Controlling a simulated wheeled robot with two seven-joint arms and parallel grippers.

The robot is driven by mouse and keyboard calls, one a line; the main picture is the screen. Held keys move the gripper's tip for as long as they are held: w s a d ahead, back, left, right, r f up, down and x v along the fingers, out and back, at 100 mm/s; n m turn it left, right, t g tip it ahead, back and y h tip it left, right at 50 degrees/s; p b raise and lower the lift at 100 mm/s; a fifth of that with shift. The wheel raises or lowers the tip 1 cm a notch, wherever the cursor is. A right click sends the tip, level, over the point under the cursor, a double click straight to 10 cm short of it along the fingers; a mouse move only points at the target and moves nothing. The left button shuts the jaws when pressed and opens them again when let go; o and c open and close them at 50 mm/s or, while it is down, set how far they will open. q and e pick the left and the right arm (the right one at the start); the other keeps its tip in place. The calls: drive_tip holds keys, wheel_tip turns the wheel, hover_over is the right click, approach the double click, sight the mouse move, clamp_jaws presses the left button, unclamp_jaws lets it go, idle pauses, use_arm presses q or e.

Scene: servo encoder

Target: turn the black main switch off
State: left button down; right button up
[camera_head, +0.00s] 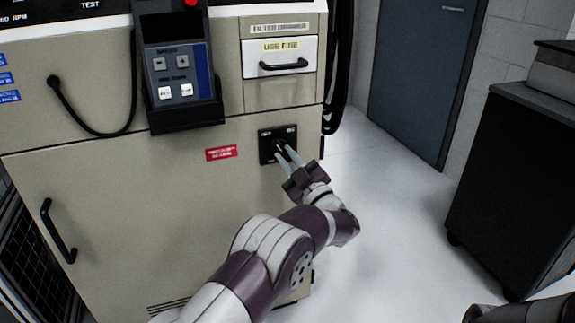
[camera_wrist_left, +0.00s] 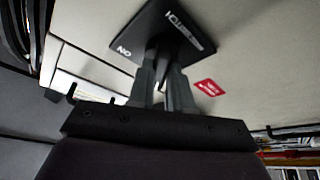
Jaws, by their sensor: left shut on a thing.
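The black main switch is mounted on a square black plate (camera_head: 266,157) on the beige cabinet front, right of a red label. In the left wrist view the plate (camera_wrist_left: 147,22) shows white lettering, with "ON" readable on one side. My left gripper (camera_head: 284,153) reaches the plate from the front, its two pale fingers closed around the switch handle. In the left wrist view its fingers (camera_wrist_left: 166,65) meet at the middle of the plate. The handle is mostly hidden between them, so I cannot tell its exact angle. My right gripper is not visible.
A hand-held control panel (camera_head: 178,65) hangs in a black holder above left of the switch. A drawer (camera_head: 281,64) with a black handle is above it. A cabinet door handle (camera_head: 58,231) is at lower left. A dark cart (camera_head: 510,190) stands right; the floor between is clear.

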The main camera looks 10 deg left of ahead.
use_arm(q)
drive_tip(key=shift+n+g+b, duration=0.35)
drive_tip(key=shift+n+g, duration=0.25)
drive_tip(key=shift+n, duration=0.7)
drive_tip(key=shift+y, duration=0.3)
drive_tip(key=c, duration=1)
unclamp_jaws()
drive_tip(key=shift+c, duration=0.2)
drive_tip(key=shift+d, duration=0.1)
drive_tip(key=shift+s+d, duration=0.15)
drive_tip(key=shift+d, duration=0.1)
drive_tip(key=p+v, duration=0.3)
drive_tip(key=v, duration=0.9)
